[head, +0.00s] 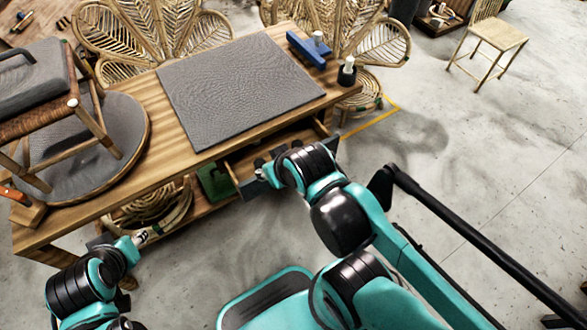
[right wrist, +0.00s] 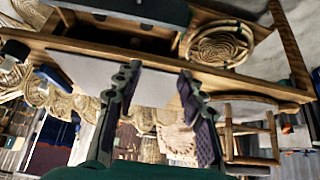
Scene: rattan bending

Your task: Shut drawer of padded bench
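The padded bench (head: 165,125) is a long wooden workbench with a grey pad (head: 240,85) on top. Its drawer (head: 233,163) stands pulled out from the front side, with a dark grey front panel (head: 325,147). The panel also shows along the top of the right wrist view (right wrist: 145,10). My right gripper (head: 262,170) is at the drawer front in the head view, partly hidden by its own arm; whether it touches is unclear. In the right wrist view its two fingers (right wrist: 158,100) are apart with nothing between them. My left gripper (head: 143,238) is low beside the bench's front; its fingers are too small to judge.
A blue tool (head: 308,50) and a dark bottle (head: 347,72) stand at the bench's right end. A green box (head: 213,182) sits below the drawer. Rattan chairs (head: 155,30) stand behind. Floor at right is mostly clear.

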